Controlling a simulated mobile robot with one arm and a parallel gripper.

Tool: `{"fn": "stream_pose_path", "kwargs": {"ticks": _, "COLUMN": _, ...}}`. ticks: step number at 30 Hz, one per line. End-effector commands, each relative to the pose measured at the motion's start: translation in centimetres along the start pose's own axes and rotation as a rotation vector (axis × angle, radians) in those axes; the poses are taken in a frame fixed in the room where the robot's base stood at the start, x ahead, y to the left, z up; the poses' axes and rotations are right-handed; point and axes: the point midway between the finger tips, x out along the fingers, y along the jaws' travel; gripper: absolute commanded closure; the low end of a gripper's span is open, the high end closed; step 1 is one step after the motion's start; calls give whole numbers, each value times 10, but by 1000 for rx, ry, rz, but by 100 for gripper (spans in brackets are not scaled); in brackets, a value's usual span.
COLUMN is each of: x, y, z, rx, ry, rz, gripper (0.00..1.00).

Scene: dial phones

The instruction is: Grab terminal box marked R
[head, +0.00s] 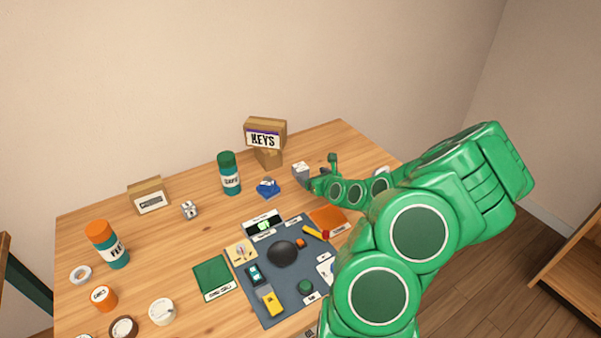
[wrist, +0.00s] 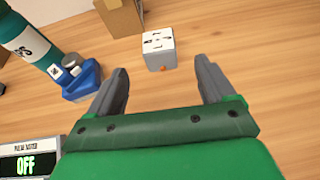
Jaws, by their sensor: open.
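A small grey-white box (wrist: 159,49) with dark marks on its top stands on the table, ahead of my gripper (wrist: 160,78) and between the lines of its two fingers. The fingers are open and empty, and the box appears to lie just beyond their tips. In the head view a grey box (head: 300,172) stands beside my gripper (head: 320,174). A second small grey-white box (head: 189,209) stands further left on the table. I cannot read an R on either box.
A blue object (head: 268,188) and a teal bottle (head: 229,174) stand left of my gripper. The cardboard KEYS box (head: 265,135) is behind. A dark mat (head: 269,309) with several parts lies in front. Bare wood lies right of the box in the wrist view.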

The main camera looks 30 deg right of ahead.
Motion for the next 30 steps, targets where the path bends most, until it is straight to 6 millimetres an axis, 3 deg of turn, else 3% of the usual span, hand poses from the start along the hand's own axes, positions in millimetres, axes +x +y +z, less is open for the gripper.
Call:
{"fn": "stream_pose_path", "kwargs": {"ticks": 19, "x": 32, "y": 0, "z": -1, "rx": -2, "ry": -1, "rz": 0, "gripper": 17}}
{"fn": "stream_pose_path", "kwargs": {"ticks": 30, "x": 65, "y": 1, "z": -8, "rx": -5, "ry": -1, "rz": 0, "gripper": 17}}
